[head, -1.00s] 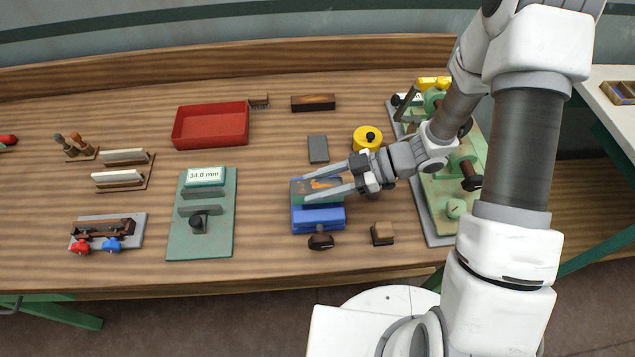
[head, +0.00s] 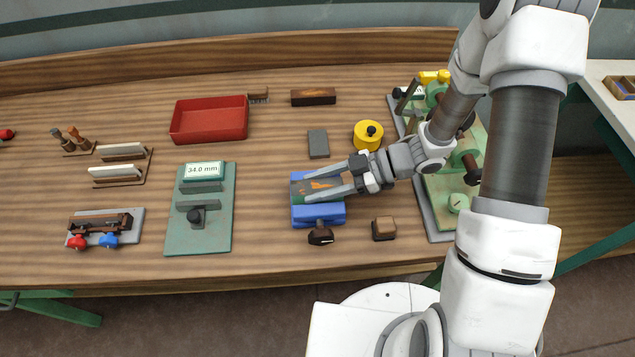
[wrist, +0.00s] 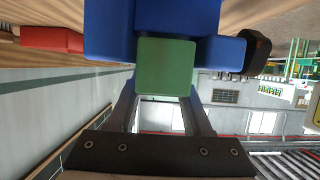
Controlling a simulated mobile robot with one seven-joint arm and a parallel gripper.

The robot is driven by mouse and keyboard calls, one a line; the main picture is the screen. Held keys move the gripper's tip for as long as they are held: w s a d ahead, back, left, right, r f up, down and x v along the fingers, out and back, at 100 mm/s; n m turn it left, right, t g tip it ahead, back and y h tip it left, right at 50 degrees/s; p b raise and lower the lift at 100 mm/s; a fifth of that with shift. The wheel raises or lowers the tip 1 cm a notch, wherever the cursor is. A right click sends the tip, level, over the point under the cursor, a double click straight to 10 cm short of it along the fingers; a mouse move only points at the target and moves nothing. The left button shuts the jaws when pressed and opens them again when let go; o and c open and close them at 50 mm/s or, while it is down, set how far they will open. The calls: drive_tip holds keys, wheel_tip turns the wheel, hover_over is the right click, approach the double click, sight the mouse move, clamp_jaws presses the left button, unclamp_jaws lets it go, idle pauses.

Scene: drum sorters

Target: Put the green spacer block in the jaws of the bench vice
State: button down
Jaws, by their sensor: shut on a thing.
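The green spacer block (head: 316,187), with an orange-brown patch on its top, is held between the two fingers of my gripper (head: 306,188). It also shows in the wrist view as a plain green face (wrist: 165,67) between the fingers. The blue bench vice (head: 318,214) is directly under and around it, with blue showing both behind and in front of the block. In the wrist view, blue vice parts (wrist: 219,50) flank the block on both sides. How deep the block sits between the jaws is hidden. The vice's dark handle (head: 320,236) points to the front edge.
A small brown block (head: 384,228) stands right of the vice. A grey block (head: 318,143) and a yellow round knobbed piece (head: 368,134) lie behind it. A green gauge plate (head: 180,236) is to the left, a red tray (head: 208,136) at the back left.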

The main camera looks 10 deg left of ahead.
drive_tip(key=shift+f, duration=0.15)
drive_tip(key=shift+r+p, duration=1.25)
drive_tip(key=shift+r, duration=0.15)
drive_tip(key=shift+p, duration=0.6)
idle(1.1)
drive_tip(key=shift+f+b, duration=0.8)
drive_tip(key=shift+f, duration=0.55)
